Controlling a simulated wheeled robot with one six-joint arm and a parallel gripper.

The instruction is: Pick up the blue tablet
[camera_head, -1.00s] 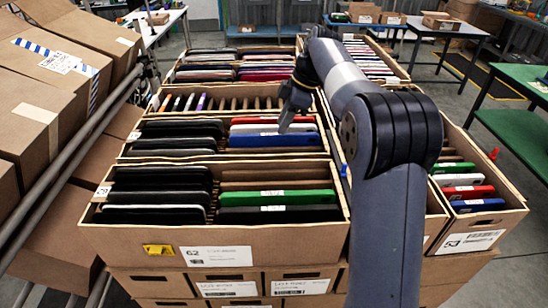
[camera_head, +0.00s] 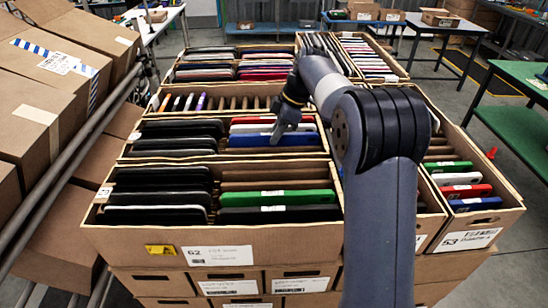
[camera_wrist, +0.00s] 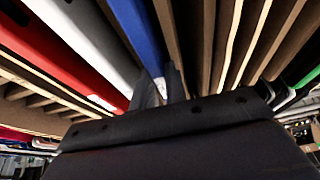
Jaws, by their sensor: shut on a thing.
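The blue tablet (camera_head: 304,140) stands in a slot in the right half of the carton's second row. It also shows in the wrist view (camera_wrist: 137,28), running up between the fingers. My gripper (camera_head: 276,140) reaches down onto its upper edge. In the wrist view my gripper (camera_wrist: 162,88) has one finger on each side of the blue tablet, shut on it. The tablet's lower part is hidden in the slot.
A white tablet (camera_wrist: 85,35) and a red tablet (camera_wrist: 50,55) stand close beside the blue one. Cardboard dividers (camera_wrist: 190,30) lie on its other side. A green tablet (camera_head: 290,198) is in the front carton (camera_head: 150,240). Brown boxes (camera_head: 40,100) line the left.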

